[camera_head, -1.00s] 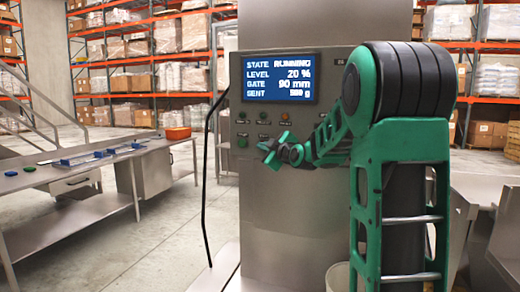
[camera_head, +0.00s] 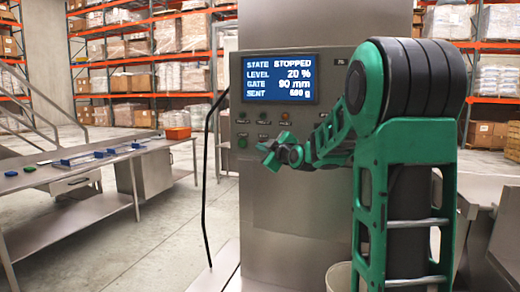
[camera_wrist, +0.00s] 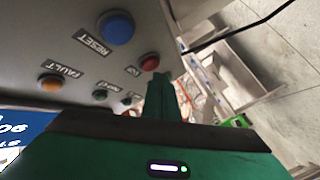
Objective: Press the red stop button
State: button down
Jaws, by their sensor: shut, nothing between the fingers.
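The red stop button (camera_wrist: 149,62) shows in the wrist view on the grey panel, close to the tip of my gripper (camera_wrist: 158,80). I cannot tell whether the tip touches it. Its label is too blurred to read. In the head view my gripper (camera_head: 266,150) is shut and empty, in front of the lower row of buttons, and partly covers that area. The screen (camera_head: 281,78) above reads STATE STOPPED, LEVEL 20 %, GATE 90 mm.
A blue RESET button (camera_wrist: 116,27) is beside the red one, with an orange FAULT lamp (camera_wrist: 52,82) nearby. A green button (camera_head: 242,142) is on the panel's left. A black cable (camera_head: 205,190) hangs left of the cabinet. A steel bench (camera_head: 75,175) stands further left.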

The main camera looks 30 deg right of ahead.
jog(key=shift+a, duration=0.1)
jog(key=s+a, duration=0.1)
jog(key=a, duration=0.1)
jog(key=s+a, duration=0.2)
jog(key=shift+s, duration=0.1)
dwell(0.6)
dwell(0.6)
jog(key=s+a+f+m+g, duration=0.2)
jog(key=s+f+m+g, duration=0.6)
jog(key=s+f, duration=0.95)
jog(key=s+a+f+m+g, duration=0.1)
jog(key=s+f+m+g, duration=0.1)
jog(key=s, duration=0.7)
jog(key=s+a+f+m+g+y, duration=0.1)
jog(key=s+a+f+m+g, duration=0.1)
jog(key=s, duration=0.6)
jog(key=s+a+f+m+g+y, duration=0.1)
jog(key=s+a+f+m+g, duration=0.1)
jog(key=s+g, duration=0.3)
jog(key=s+f+m, duration=0.1)
jog(key=s, duration=0.3)
jog(key=shift+s+f, duration=0.35)
